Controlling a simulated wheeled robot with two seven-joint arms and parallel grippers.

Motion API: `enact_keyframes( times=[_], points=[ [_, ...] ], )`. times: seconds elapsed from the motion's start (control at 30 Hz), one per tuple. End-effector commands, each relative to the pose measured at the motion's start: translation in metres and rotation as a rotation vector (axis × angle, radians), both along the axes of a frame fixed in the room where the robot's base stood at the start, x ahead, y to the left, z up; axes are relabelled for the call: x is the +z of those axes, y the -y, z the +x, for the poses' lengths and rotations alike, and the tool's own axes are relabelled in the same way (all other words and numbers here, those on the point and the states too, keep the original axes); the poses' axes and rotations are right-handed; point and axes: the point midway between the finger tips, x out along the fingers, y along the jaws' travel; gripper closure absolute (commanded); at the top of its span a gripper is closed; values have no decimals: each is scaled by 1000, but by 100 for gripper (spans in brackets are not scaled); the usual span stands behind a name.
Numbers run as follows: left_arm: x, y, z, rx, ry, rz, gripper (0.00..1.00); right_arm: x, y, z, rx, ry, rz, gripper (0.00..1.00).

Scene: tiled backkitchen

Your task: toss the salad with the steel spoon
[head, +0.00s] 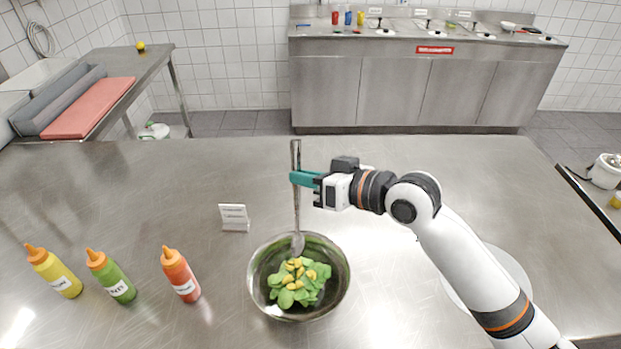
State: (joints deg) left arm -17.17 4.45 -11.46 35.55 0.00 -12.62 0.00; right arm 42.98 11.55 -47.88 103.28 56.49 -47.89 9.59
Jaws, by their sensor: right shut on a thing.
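The steel spoon (297,215) stands nearly upright, its bowl end down at the far side of the salad. My right gripper (305,179) is shut on the spoon's handle, above the bowl. The salad (296,284), green leaves with yellow pieces, lies in the steel bowl (340,268) at the front middle of the table. Whether the spoon tip touches the leaves is hard to tell. My left gripper is not in view.
Yellow (54,271), green (111,277) and red (181,274) sauce bottles stand left of the bowl. A small white sign (234,217) stands behind them. A white round plate (517,268) lies partly behind my right arm. The table's back middle is clear.

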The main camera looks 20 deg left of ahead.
Motion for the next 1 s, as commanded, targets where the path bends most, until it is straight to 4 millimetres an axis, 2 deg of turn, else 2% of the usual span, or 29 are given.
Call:
enact_keyframes(
  times=[0.03,0.5,1.0],
  points=[
    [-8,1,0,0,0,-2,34,-9,0,0,0,-1,-1,100],
    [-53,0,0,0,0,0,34,-56,1,0,-1,-2,-2,100],
    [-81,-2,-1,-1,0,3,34,-104,0,0,0,-3,-2,100]
  ],
)
